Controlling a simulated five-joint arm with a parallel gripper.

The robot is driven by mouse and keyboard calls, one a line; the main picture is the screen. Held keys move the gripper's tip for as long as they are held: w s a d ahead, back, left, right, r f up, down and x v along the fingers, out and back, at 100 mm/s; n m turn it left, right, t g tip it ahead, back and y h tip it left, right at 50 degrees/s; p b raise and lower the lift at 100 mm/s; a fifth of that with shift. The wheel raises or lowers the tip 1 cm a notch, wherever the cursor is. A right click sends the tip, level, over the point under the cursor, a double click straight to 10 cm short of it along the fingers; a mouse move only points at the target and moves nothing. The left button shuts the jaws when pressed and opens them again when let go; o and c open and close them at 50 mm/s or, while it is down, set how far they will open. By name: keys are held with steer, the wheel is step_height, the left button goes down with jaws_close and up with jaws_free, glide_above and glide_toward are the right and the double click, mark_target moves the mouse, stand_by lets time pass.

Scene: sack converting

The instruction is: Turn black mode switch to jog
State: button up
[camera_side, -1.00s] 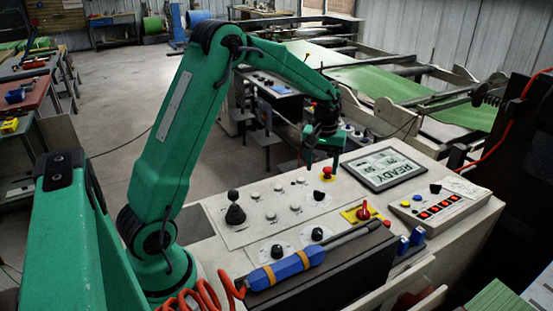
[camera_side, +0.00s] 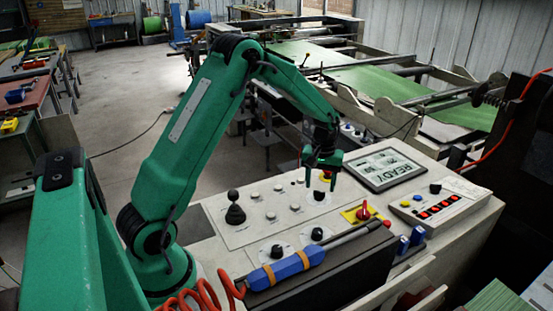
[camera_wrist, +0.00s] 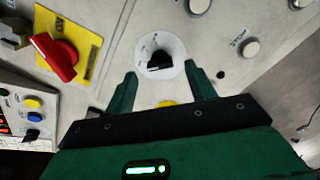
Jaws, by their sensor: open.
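A black knob (camera_side: 319,196) sits on the light console panel below my gripper (camera_side: 321,188). In the wrist view the same black knob (camera_wrist: 160,61) stands on a round white label with small dark marks, too small to read. My gripper (camera_wrist: 160,70) is open, with one green finger on each side of that label. The fingertips look close above the panel; I cannot tell how far. Two similar black knobs (camera_side: 317,234) (camera_side: 277,251) sit nearer the front of the panel. Which knob is the mode switch I cannot read.
A red rotary switch (camera_side: 364,211) on a yellow plate stands to the right. A red push button (camera_side: 326,174) is right behind the gripper. A black joystick (camera_side: 235,209) rises at left. A READY screen (camera_side: 383,169) lies behind right. A blue-handled tool (camera_side: 286,270) lies at the front.

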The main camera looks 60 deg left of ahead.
mark_target(319, 195)
steer(key=shift+f, duration=1.2)
steer(key=c, duration=1)
steer(key=shift+m, duration=0.4)
steer(key=m, duration=0.4)
steer(key=shift+m, duration=2.1)
steer(key=shift+w, duration=0.1)
